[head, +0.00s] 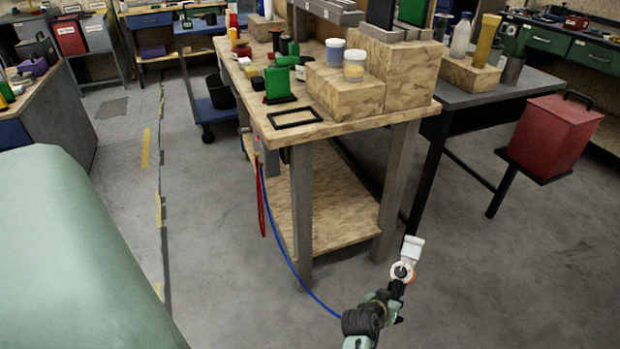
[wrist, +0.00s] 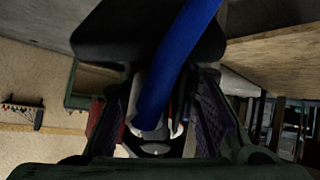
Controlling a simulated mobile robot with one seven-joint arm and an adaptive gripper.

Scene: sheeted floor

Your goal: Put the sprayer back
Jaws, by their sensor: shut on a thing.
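The sprayer (head: 404,269) has a white head with a bit of orange and is in the lower right of the head view, in front of the workbench. My gripper (head: 392,292) is shut on it, clear of the bench. In the wrist view the gripper (wrist: 162,115) has its dark fingers on either side of a white part of the sprayer (wrist: 150,133). A blue hose (head: 285,250) runs from the bench's left side down to the gripper. It also crosses the wrist view (wrist: 182,52). The sprayer's handle is mostly hidden by the fingers.
The wooden workbench (head: 333,128) has a small grey bracket (head: 271,163) at its front left side, with a red cord (head: 262,205) hanging there. A dark frame (head: 295,117) lies near its front edge. A red box (head: 555,135) stands at right. The floor left of the bench is clear.

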